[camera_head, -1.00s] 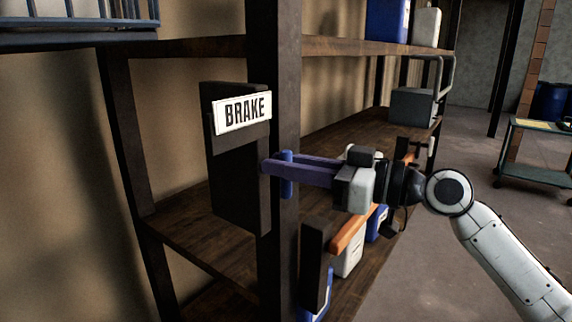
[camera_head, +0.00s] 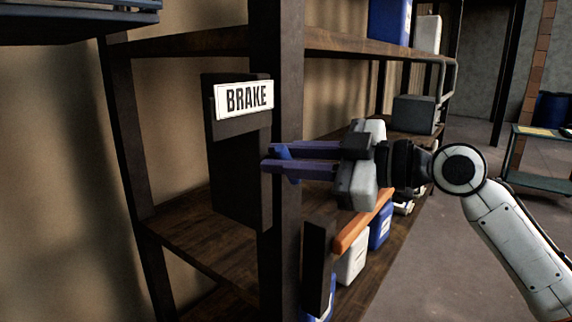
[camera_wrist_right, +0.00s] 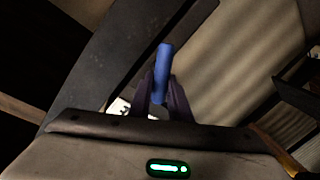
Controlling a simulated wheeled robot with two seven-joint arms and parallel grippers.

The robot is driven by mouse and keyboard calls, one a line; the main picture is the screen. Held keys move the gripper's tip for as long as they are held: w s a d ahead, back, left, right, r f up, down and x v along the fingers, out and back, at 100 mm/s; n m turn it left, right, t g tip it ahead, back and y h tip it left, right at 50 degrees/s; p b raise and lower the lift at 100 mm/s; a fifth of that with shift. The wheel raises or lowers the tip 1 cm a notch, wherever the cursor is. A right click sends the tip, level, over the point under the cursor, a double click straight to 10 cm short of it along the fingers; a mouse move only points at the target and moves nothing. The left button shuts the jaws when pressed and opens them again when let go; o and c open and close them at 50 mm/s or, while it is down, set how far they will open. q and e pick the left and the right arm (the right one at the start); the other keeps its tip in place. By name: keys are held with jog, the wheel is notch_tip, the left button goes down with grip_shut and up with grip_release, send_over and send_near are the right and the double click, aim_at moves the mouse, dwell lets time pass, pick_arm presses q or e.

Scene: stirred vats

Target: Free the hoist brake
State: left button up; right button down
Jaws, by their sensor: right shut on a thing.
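A dark brake box (camera_head: 236,175) with a white sign reading "BRAKE" (camera_head: 249,97) is beside a dark upright post of the shelving in the head view. A blue handle (camera_head: 283,153) is at the right of the box, tilted and partly hidden by my fingers. My right gripper (camera_head: 270,157) reaches in from the right, its purple fingers shut on the blue handle, one above the other. In the right wrist view the blue handle (camera_wrist_right: 163,72) stands up between the two purple fingers. My left gripper is not in view.
A wooden shelf (camera_head: 335,42) runs above my gripper, and an orange bar (camera_head: 363,221) is below it near a dark block (camera_head: 317,268). White and blue containers stand on the shelves. A green cart (camera_head: 537,158) is at the far right, with open floor before it.

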jog(key=n, duration=0.3)
jog(key=n+h, duration=0.1)
jog(key=shift+s+a+f+n+t, duration=0.15)
jog(key=shift+s+f+n+t, duration=0.15)
jog(key=shift+n+t, duration=0.1)
jog(key=n, duration=0.2)
jog(key=n+t+h+p, duration=0.1)
jog(key=n, duration=0.1)
jog(key=shift+f+n, duration=0.3)
jog(key=shift+f, duration=0.2)
jog(key=c, duration=1.6)
grip_release()
jog(key=shift+c, duration=0.2)
jog(key=shift+s, duration=0.1)
jog(key=v, duration=1)
jog(key=shift+b, duration=0.4)
jog(key=shift+s, duration=0.1)
